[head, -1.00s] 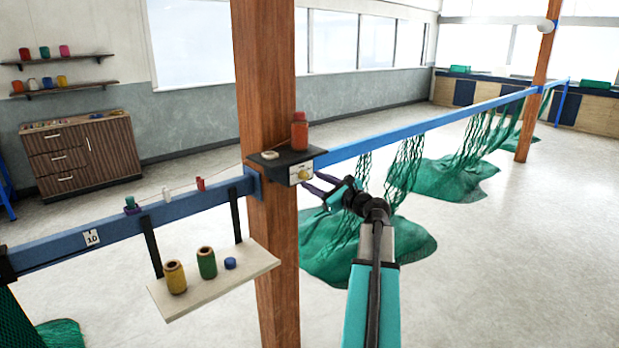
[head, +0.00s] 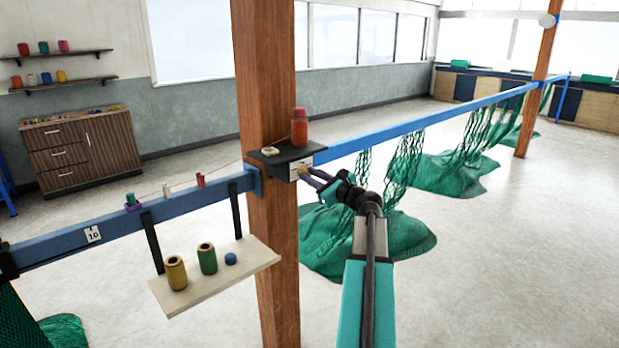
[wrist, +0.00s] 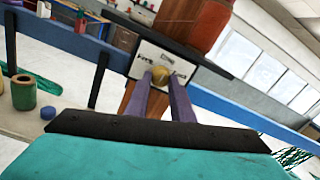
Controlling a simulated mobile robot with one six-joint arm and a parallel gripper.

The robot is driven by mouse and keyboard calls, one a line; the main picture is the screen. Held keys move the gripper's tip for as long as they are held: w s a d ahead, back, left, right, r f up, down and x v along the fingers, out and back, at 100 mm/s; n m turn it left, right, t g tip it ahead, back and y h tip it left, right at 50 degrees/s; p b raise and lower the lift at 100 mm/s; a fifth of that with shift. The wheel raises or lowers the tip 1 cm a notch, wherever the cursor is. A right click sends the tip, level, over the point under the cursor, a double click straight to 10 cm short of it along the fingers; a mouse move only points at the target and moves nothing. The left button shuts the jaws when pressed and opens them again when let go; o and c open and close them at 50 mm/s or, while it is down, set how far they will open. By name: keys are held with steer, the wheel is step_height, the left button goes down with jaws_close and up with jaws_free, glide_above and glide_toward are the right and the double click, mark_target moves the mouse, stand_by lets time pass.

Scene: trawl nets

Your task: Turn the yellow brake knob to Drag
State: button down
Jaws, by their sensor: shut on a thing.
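The yellow brake knob (wrist: 160,75) sits on a white labelled plate (wrist: 146,57) on the front of a small dark shelf bracket on the wooden post. In the wrist view the fingers of my gripper (wrist: 162,82) are on either side of the knob and shut on it. The lettering on the plate is too small to read surely, so I cannot tell the knob's setting. In the head view my gripper (head: 308,176) reaches the plate from the right and its tips partly cover the knob.
A blue rail (head: 420,121) with hanging green nets runs right. A pale shelf (head: 215,281) with twine spools hangs at lower left. Open floor lies at right.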

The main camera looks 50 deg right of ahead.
steer(key=shift+f+n+b, duration=0.15)
steer(key=shift+n+b, duration=0.45)
steer(key=shift+b, duration=0.5)
steer(key=shift+n+b, duration=0.4)
steer(key=c, duration=1.5)
jaws_free()
steer(key=shift+r, duration=0.2)
steer(key=shift+c, duration=0.2)
steer(key=shift+s, duration=0.2)
steer(key=s+a+b, duration=0.1)
steer(key=s+b, duration=0.2)
steer(key=s, duration=1)
steer(key=shift+s+a+b, duration=0.2)
steer(key=shift+s+b, duration=0.05)
steer(key=shift+b, duration=0.15)
steer(key=shift+f, duration=0.1)
